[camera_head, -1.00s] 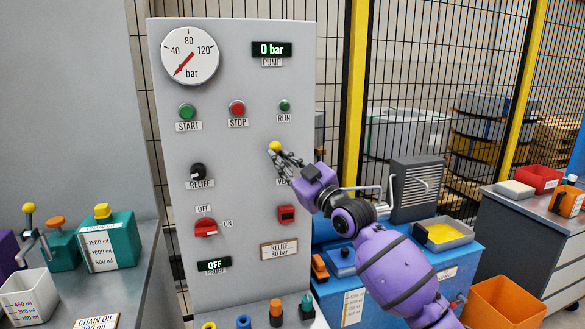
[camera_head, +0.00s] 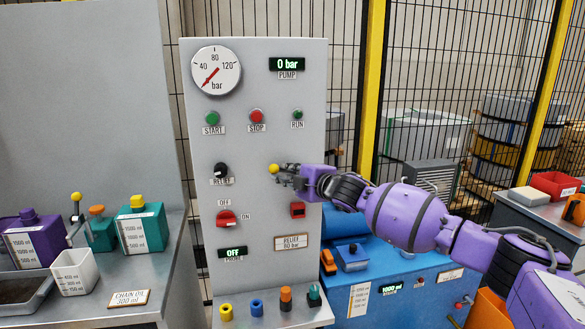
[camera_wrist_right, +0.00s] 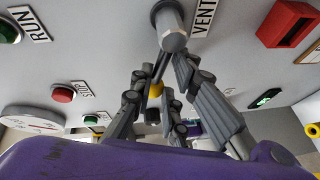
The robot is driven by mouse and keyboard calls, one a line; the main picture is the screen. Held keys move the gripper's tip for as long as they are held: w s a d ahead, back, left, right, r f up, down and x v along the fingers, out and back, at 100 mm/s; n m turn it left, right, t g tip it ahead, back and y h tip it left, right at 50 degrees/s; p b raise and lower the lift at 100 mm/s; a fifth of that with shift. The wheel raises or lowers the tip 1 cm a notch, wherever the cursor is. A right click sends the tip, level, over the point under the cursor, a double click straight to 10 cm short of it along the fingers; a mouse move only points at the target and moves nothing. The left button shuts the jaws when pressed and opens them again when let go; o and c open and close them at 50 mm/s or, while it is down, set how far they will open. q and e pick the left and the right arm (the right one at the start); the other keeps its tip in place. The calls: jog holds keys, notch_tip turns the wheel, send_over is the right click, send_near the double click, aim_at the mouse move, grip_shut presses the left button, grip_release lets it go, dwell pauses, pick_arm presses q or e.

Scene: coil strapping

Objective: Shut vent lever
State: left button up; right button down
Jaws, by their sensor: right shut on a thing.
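The vent lever, with a yellow ball knob (camera_head: 274,169), is on the grey control panel (camera_head: 262,130). The knob lies to the left, close to level with the gripper. My right gripper (camera_head: 285,171) comes in from the right and is shut on the lever just behind the knob; its fingers and wrist cover the rod and the VENT label in the head view. In the right wrist view the lever's metal pivot (camera_wrist_right: 172,32) sits beside the VENT label, and the yellow knob (camera_wrist_right: 155,89) shows between the fingers (camera_wrist_right: 165,95). My left gripper is not in view.
The relief knob (camera_head: 221,170) is left of the lever. The red STOP button (camera_head: 257,116) and green RUN button (camera_head: 297,114) are above; a red switch (camera_head: 298,209) is just below the gripper. A red rotary switch (camera_head: 227,218) is lower left. The pump display reads 0 bar.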

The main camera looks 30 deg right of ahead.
jog(key=shift+w+d+r+n+h+p, duration=0.1)
jog(key=shift+r+n+h+p, duration=0.35)
jog(key=shift+n, duration=0.45)
jog(key=shift+f, duration=0.15)
jog(key=c, duration=1.7)
grip_release()
jog(key=shift+f, duration=0.1)
jog(key=shift+v, duration=5.9)
jog(key=shift+d, duration=0.1)
